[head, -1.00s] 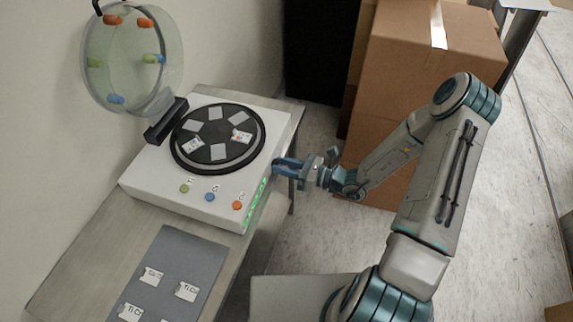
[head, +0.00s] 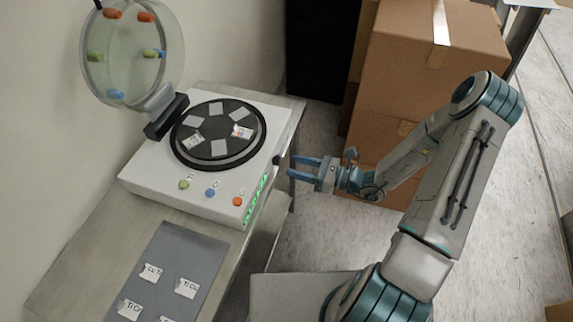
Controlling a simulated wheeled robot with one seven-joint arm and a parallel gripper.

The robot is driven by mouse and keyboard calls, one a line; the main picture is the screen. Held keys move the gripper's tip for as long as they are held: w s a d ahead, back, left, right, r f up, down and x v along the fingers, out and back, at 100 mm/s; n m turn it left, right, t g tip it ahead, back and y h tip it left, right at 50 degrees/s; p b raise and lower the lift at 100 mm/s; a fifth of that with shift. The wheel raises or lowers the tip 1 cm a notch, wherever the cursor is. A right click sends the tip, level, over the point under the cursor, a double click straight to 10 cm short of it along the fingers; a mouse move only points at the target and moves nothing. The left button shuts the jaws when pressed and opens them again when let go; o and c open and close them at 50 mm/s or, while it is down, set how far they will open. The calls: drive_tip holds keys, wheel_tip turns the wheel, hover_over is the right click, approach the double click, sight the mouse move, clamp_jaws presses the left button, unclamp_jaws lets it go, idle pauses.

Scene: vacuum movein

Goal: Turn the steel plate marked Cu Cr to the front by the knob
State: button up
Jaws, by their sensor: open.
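A white machine (head: 150,182) carries a round black turntable (head: 217,160) with several small steel plates on it. Two of them, the left front plate (head: 193,140) and the right plate (head: 242,132), bear white labels too small to read, so I cannot tell which is marked Cu Cr. A small dark knob (head: 277,160) shows at the machine's right side. My gripper (head: 291,167) is open and empty, just right of the knob, its blue fingers pointing left toward the machine. It appears apart from the knob.
The round clear lid (head: 128,55) stands open behind the machine. Coloured buttons (head: 211,193) line its front. A grey mat (head: 190,248) with labelled plates lies on the bench in front. Cardboard boxes (head: 425,60) stand behind my arm.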

drive_tip(key=b+v, duration=0.1)
drive_tip(key=v, duration=0.8)
drive_tip(key=shift+s, duration=0.1)
drive_tip(key=s+r+n+g+h, duration=0.1)
drive_tip(key=s+r+n+h, duration=0.6)
drive_tip(key=r+n, duration=0.3)
drive_tip(key=s+d+r+n+g+h, duration=0.1)
drive_tip(key=s+r+n+g+h, duration=0.1)
drive_tip(key=s+r+n+h, duration=0.5)
wheel_tip(320, 180, up, 4)
drive_tip(key=n+h, duration=0.3)
drive_tip(key=n, duration=0.4)
drive_tip(key=shift+r+n, duration=0.2)
drive_tip(key=shift+n, duration=0.2)
